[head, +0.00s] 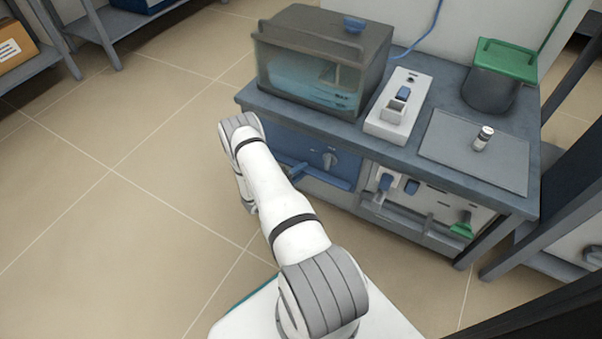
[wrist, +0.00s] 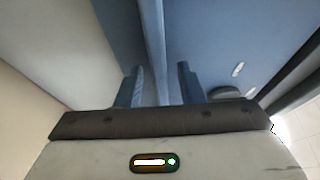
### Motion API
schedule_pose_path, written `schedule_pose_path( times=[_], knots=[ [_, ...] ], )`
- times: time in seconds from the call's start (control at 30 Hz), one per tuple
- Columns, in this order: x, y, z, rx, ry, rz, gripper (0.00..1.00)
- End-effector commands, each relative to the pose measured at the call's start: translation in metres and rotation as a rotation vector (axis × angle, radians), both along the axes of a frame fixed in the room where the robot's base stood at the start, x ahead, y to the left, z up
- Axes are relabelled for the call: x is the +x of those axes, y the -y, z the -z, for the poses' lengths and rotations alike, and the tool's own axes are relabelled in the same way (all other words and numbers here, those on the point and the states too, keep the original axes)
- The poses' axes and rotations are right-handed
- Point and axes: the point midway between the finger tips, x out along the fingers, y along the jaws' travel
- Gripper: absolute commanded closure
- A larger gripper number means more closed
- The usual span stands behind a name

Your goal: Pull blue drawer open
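The blue drawer (head: 340,168) is the blue front with a dark round knob under the left part of the workbench. It looks shut in the head view. A small blue piece (head: 298,171) sticks out at its left; I cannot tell if it is a handle or a fingertip. In the wrist view the blue front (wrist: 215,45) fills the upper right, with a knob and white marks. My gripper (wrist: 160,86) is close to it, its two blue fingers apart, with a pale blue vertical edge between them. I cannot tell if they touch it. My arm hides most of the gripper in the head view.
The workbench (head: 385,140) carries a glass-fronted tank (head: 318,62), a white switch box (head: 398,105), a green-lidded pot (head: 492,80) and a small vial (head: 484,137). White panels with blue and green handles lie right of the drawer. The floor (head: 100,200) at left is clear.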

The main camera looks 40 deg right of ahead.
Motion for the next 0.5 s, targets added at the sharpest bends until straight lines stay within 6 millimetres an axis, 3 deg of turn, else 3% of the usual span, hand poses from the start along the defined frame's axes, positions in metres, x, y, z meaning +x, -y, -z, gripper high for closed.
schedule_pose_path(
  times=[0.27,0.5],
  knots=[
    [-0.0001,0.002,-0.0003,0.0,0.0,0.0,0.65],
    [-0.0002,0.0018,-0.0002,0.0,0.0,0.0,0.85]
  ],
)
